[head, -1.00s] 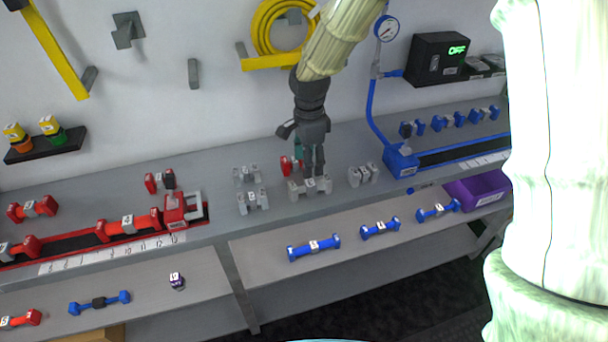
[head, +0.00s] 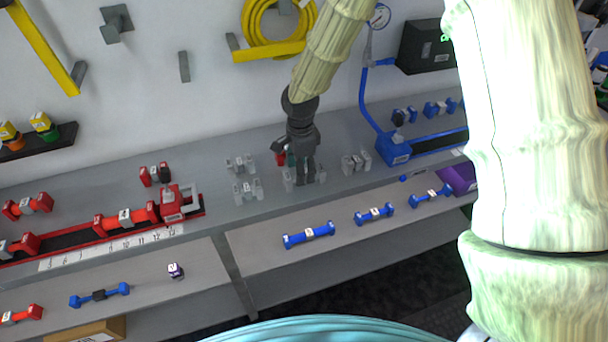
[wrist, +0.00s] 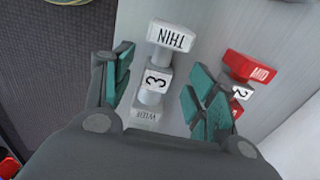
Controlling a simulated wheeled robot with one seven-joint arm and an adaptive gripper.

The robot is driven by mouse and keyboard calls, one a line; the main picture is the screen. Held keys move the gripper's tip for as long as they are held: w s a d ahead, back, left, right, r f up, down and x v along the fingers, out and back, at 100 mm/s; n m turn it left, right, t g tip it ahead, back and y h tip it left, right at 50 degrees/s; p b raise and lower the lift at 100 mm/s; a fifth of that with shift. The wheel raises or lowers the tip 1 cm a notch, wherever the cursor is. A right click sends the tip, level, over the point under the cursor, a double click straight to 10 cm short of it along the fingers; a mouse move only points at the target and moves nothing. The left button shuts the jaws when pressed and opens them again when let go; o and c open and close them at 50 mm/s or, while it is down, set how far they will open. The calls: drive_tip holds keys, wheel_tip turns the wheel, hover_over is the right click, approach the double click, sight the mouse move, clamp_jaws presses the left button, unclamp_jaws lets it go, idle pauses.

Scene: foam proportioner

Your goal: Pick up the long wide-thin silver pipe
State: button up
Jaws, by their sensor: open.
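A silver pipe (wrist: 154,80) lies on the grey bench between my gripper's fingers. My gripper (wrist: 160,92) is open, with teal-padded fingers on either side of the pipe and gaps visible between. In the head view my gripper (head: 305,178) points down at the bench, and the ends of the silver pipe (head: 288,180) show beside the fingers.
A red piece (wrist: 245,75) labelled MID and 2 lies just right of my right finger. Other silver pieces (head: 247,190) stand to the left and another silver piece (head: 356,162) to the right. Blue pipes (head: 308,235) lie on the lower front shelf.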

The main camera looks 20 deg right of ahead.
drive_tip(key=shift+s+f+p, duration=0.1)
drive_tip(key=shift+f+p, duration=0.35)
drive_tip(key=shift+f, duration=1.2)
drive_tip(key=c, duration=1.2)
